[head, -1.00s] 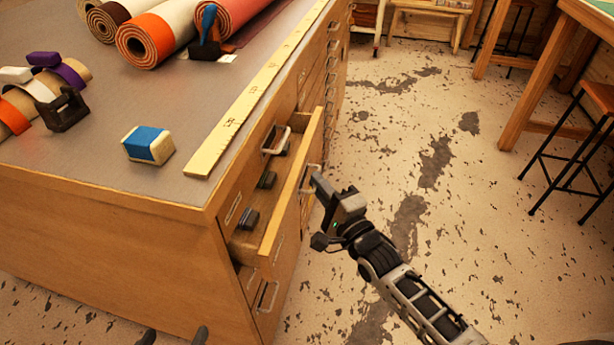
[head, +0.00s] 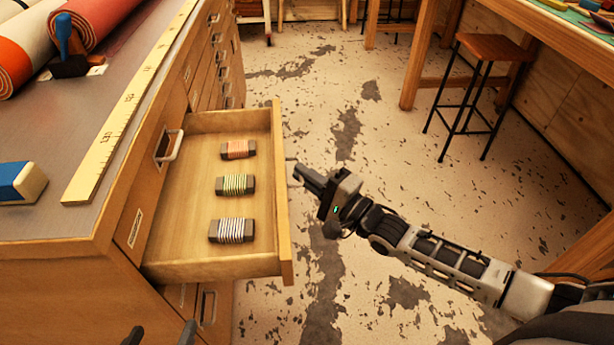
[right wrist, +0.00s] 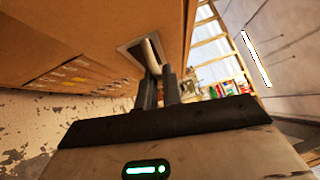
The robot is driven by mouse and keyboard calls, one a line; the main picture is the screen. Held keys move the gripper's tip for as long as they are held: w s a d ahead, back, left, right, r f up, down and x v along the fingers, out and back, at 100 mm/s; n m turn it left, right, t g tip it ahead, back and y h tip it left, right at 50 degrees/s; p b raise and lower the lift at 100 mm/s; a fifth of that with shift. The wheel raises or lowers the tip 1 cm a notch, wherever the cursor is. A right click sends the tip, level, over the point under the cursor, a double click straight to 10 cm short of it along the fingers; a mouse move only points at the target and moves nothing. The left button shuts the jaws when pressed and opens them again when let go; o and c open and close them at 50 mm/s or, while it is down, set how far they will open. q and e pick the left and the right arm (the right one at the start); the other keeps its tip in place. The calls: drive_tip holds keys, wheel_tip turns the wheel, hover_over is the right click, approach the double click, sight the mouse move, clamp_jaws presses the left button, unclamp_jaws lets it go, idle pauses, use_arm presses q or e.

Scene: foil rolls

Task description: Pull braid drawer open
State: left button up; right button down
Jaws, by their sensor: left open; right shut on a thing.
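The braid drawer (head: 175,222) stands well out from the wooden cabinet in the head view. Inside lie three dark cards wound with braid: orange (head: 238,149), green (head: 235,185) and white (head: 232,230). My right gripper (head: 300,173) is at the outer side of the drawer front. In the right wrist view its fingers (right wrist: 158,85) are shut on the drawer's handle (right wrist: 153,52); the head view mostly hides this handle. My left gripper (head: 160,336) shows only its two fingertips at the bottom edge, apart and empty.
Another handle (head: 170,146) sits on the closed drawer above. The cabinet top carries a ruler (head: 130,105), a blue and white block (head: 18,183) and rolls (head: 95,20). The floor right of the drawer is clear up to a stool (head: 478,60) and a workbench (head: 560,45).

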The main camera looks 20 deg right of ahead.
drive_tip(key=c, duration=1.5)
unclamp_jaws()
drive_tip(key=shift+c, duration=0.2)
drive_tip(key=v, duration=1.6)
drive_tip(key=shift+p, duration=0.4)
